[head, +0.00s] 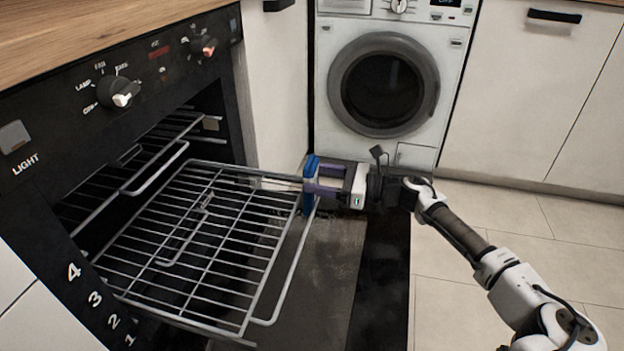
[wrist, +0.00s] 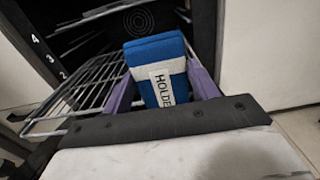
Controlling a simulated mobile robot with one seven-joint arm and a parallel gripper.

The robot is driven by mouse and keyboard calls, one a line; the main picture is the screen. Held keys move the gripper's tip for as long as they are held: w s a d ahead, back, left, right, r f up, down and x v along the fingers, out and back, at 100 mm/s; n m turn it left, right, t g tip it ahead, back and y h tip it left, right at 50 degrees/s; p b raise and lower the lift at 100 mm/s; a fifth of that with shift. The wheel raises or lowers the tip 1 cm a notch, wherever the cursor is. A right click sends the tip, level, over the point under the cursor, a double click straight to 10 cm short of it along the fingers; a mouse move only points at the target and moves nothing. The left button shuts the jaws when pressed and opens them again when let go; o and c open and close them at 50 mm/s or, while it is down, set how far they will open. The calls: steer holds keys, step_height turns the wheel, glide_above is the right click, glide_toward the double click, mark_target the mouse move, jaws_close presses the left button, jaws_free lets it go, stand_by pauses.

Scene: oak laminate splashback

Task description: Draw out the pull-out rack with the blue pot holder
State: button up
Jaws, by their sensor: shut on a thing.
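The blue pot holder (head: 310,172) is at the right front corner of the pull-out rack (head: 190,230), a wire rack sticking well out of the oven. My gripper (head: 316,182) is shut on the pot holder, its purple fingers on either side. In the wrist view the pot holder (wrist: 154,52) shows a white band and a label reading "HOLDER", between the fingers (wrist: 160,88). The rack (wrist: 85,90) shows to its left. Whether a rack bar lies inside the pot holder's fold is hidden.
The oven door (head: 325,290) is lowered below the rack. Another wire rack (head: 155,165) sits higher inside the oven. A control panel with knobs (head: 118,92) is above. A washing machine (head: 385,85) and white cupboards (head: 540,90) stand behind; tiled floor (head: 480,215) is clear at right.

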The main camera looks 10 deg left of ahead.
steer(key=d+b, duration=0.2)
steer(key=d, duration=0.4)
steer(key=shift+s+d, duration=0.2)
steer(key=shift+s, duration=0.25)
steer(key=shift+a+b, duration=0.2)
steer(key=shift+b, duration=0.3)
steer(key=s+d+r, duration=0.1)
steer(key=d+r, duration=0.7)
steer(key=d, duration=0.2)
steer(key=shift+s, duration=0.2)
stand_by(1.2)
steer(key=shift+r, duration=0.15)
